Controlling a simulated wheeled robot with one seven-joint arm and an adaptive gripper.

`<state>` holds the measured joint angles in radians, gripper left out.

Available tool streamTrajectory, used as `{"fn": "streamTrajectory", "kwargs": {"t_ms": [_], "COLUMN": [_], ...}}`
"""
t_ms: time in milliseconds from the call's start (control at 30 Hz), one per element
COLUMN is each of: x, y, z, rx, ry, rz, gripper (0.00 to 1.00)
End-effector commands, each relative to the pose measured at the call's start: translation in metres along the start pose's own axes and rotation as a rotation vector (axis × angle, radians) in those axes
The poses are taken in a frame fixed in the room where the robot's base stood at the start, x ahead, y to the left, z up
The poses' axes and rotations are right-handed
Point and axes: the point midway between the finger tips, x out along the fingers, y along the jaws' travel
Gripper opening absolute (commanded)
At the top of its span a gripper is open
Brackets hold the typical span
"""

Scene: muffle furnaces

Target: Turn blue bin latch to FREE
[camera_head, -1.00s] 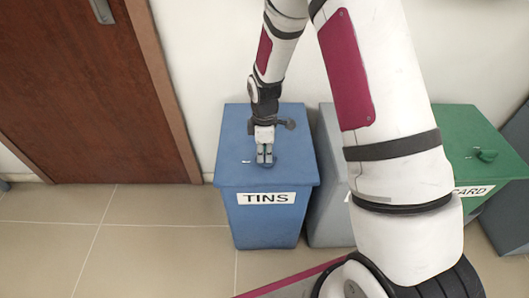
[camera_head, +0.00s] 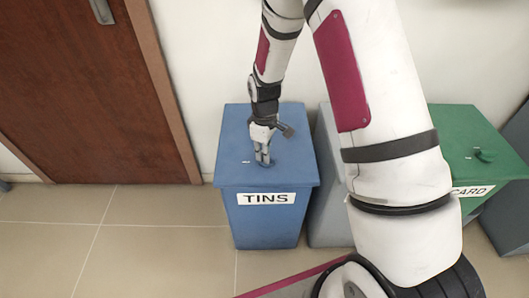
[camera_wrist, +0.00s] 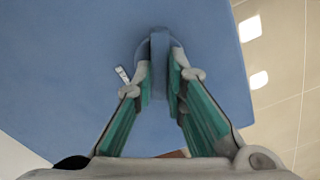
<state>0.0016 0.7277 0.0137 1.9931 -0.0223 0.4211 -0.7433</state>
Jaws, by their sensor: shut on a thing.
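The blue bin (camera_head: 265,215) with a TINS label (camera_head: 266,198) stands against the wall. My gripper (camera_head: 263,161) points down at the middle of its lid. In the wrist view my gripper (camera_wrist: 160,75) is shut on the blue latch (camera_wrist: 159,55), a narrow upright grip on a round base, with one finger on each side. In the head view the fingers mostly hide the latch. A small white mark (camera_wrist: 122,74) lies on the lid to the left of the latch; its lettering is too small to read.
A grey bin (camera_head: 328,205) stands right beside the blue one, partly hidden by my arm. A green bin (camera_head: 470,150) labelled CARD is further right. A brown door (camera_head: 85,95) is at the left. The tiled floor (camera_head: 150,230) in front is clear.

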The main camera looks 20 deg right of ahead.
Motion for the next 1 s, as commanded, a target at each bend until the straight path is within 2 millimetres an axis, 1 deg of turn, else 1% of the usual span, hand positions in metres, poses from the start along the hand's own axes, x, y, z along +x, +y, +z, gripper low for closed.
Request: {"fn": "streamTrajectory", "kwargs": {"t_ms": [700, 1000], "x": [-0.0007, -0.0007], "y": [0.0037, 0.0046], "z": [0.0004, 0.0014], "rx": [0.678, 0.918], "ry": [0.002, 0.002], "rz": [0.001, 0.001], "gripper": [0.0, 0.0]}}
